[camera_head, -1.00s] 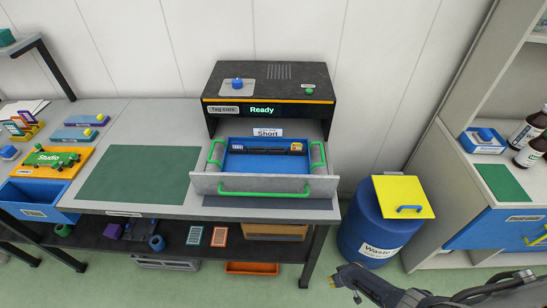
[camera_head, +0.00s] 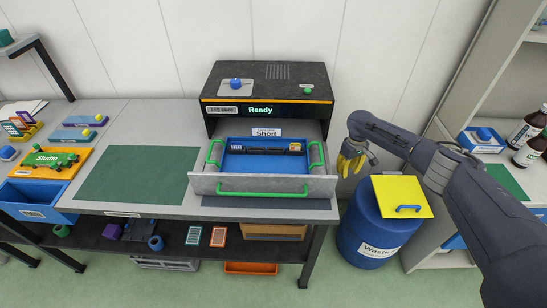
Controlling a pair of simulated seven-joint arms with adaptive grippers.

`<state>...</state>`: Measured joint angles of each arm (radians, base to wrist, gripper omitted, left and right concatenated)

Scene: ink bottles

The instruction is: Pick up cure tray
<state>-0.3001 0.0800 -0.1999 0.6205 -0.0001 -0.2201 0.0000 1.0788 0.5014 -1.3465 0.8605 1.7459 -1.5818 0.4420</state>
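The cure tray (camera_head: 265,165) is blue with green side handles. It sits in the open grey drawer of the black curing machine (camera_head: 268,90). A dark bar-shaped item (camera_head: 265,149) lies across its back part. My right gripper (camera_head: 351,171) is to the right of the drawer, above the table's right end and near the bin. Its yellow fingers point down, apart and empty, clear of the tray's right handle (camera_head: 317,156). My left gripper is not in view.
The drawer front has a long green handle (camera_head: 263,193). A blue waste bin (camera_head: 365,232) with a yellow lid stands right of the table. A dark green mat (camera_head: 135,174) lies clear on the left. A shelf unit with bottles stands at the far right.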

